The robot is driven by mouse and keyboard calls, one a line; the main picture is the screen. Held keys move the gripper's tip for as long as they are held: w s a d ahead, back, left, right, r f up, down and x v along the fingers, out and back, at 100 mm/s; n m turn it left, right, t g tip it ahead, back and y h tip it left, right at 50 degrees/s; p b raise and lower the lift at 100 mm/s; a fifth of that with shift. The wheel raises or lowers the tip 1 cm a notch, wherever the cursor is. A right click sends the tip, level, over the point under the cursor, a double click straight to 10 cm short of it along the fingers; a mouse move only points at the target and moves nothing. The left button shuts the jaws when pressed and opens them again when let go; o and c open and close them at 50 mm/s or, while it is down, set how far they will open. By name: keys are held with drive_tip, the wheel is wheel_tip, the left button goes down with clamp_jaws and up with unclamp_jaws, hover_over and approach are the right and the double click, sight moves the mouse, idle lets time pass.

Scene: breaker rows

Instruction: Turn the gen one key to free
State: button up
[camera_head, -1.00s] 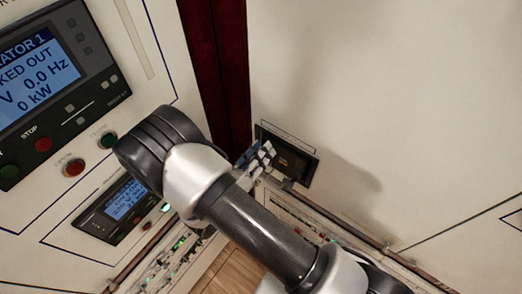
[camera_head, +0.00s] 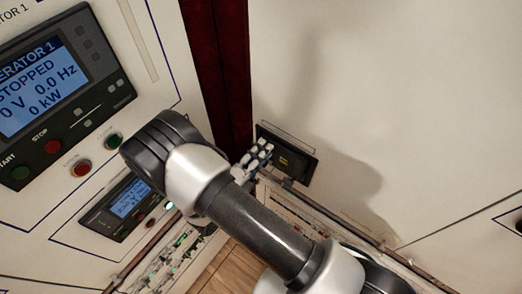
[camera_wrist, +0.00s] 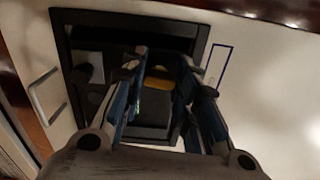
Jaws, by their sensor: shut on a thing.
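A dark recessed key panel (camera_head: 302,163) is set in the pale wall, right of the dark red strip. It fills the middle of the wrist view as a black frame (camera_wrist: 62,45). My gripper (camera_head: 262,152) is at this panel's left part. In the wrist view its blue-grey fingers (camera_wrist: 160,75) reach into the frame, shut on the key. A small yellow piece (camera_wrist: 157,84) shows between the fingers; the key itself is mostly hidden by them, so its exact angle cannot be told. The generator 1 display (camera_head: 38,88) reads STOPPED, 0 V, 0.0 Hz, 0 kW.
Green and red buttons (camera_head: 81,168) sit below the generator 1 display. A second small display (camera_head: 130,199) is lower down, close left of my arm. A pale handle (camera_wrist: 48,95) stands left of the black frame in the wrist view. The upper right wall is clear.

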drive_tip(key=shift+n, duration=0.5)
drive_tip(key=o, duration=1.1)
drive_tip(key=shift+c, duration=0.2)
drive_tip(key=v, duration=1.2)
